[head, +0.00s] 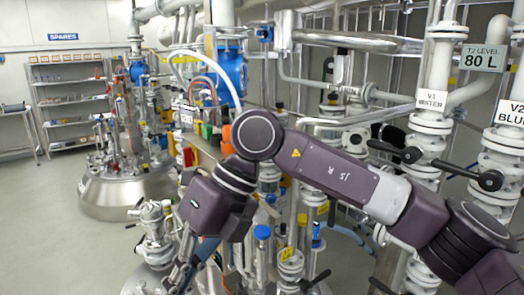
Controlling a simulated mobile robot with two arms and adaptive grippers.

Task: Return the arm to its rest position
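My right arm (335,172) comes in from the lower right and reaches across the middle of the head view. It bends at the elbow joint (257,135), and its forearm hangs down toward the lower left. My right gripper (180,272) is at the bottom of the view, in front of metal pipework. Its fingers are small and partly lost against the pipes, so I cannot tell whether it is open or holds anything. My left arm and gripper are not in view.
Pipes and valves crowd close around the arm, including the white V1 valve (433,103) and V2 valve (510,125) at right. A steel vessel (125,192) stands at left. A spares shelf (72,108) is at the back. The floor (55,235) at left is clear.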

